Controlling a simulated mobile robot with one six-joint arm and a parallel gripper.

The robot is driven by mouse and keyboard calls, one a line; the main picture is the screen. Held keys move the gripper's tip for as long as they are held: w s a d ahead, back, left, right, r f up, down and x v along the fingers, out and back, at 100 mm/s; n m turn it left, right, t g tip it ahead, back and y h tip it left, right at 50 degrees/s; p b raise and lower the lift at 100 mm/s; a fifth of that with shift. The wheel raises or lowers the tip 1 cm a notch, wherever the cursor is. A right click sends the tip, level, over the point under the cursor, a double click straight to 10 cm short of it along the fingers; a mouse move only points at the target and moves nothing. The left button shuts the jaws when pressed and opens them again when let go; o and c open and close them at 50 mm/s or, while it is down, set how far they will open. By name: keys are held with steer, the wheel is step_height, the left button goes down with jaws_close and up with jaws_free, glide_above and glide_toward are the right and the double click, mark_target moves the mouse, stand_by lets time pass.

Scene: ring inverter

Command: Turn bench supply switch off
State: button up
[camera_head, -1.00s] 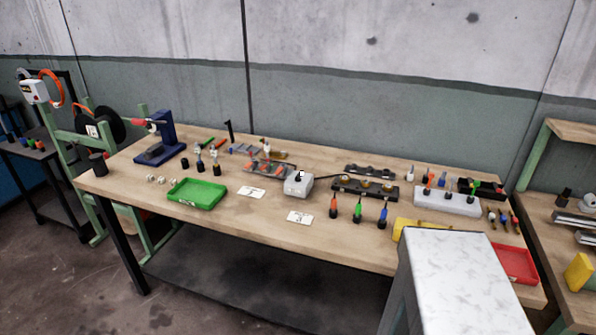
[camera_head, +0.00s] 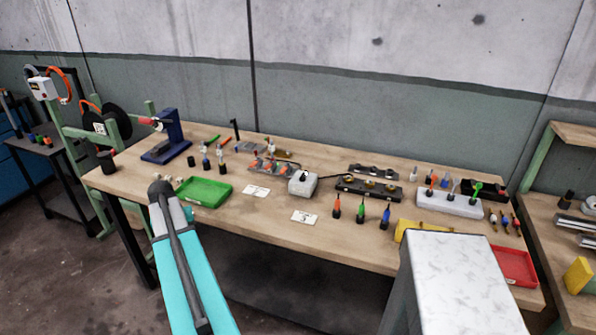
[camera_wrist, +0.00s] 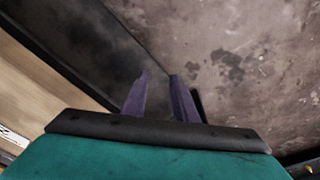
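A small grey-white box with a dark knob on top, which looks like the bench supply (camera_head: 302,184), stands mid-bench in the head view. A dark cable runs from its right side. The knob's exact setting is too small to tell. My gripper shows in the wrist view (camera_wrist: 160,88) as two purple fingers standing apart with nothing between them. It points toward the floor and the bench's lower shelf. In the head view my arm is at the bench's front edge, left of and nearer than the box. The fingers are not visible there.
The wooden bench (camera_head: 270,225) holds a green tray (camera_head: 204,192), white cards, a dark fixture (camera_head: 368,188) and several coloured screwdrivers right of the box. A blue press (camera_head: 168,138) stands at the left. My light column top blocks the front right. Bench front between the cards is fairly clear.

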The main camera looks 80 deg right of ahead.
steer(key=s+d+r, duration=0.2)
steer(key=d+r, duration=0.1)
steer(key=s+d+r+m, duration=0.1)
steer(key=s+d+r, duration=0.1)
steer(key=d, duration=0.1)
steer(key=s+d+r+m+h, duration=0.1)
steer(key=s+d+r, duration=0.1)
steer(key=d+r, duration=0.1)
steer(key=shift+d+r, duration=0.2)
steer(key=shift+r, duration=0.1)
steer(key=m+g+h, duration=0.1)
steer(key=m+h, duration=0.1)
steer(key=m, duration=0.4)
glide_toward(302, 175)
steer(key=d+v, duration=0.1)
steer(key=v, duration=0.5)
steer(key=shift+w+p, duration=0.1)
steer(key=shift+p, duration=0.35)
steer(key=shift+f, duration=0.1)
steer(key=shift+a+p+x, duration=0.1)
steer(key=shift+p+x, duration=0.85)
steer(key=shift+x, duration=2.5)
steer(key=shift+a+p+x, duration=0.15)
steer(key=shift+p+x, duration=0.8)
steer(key=shift+x, duration=2.45)
jaws_close()
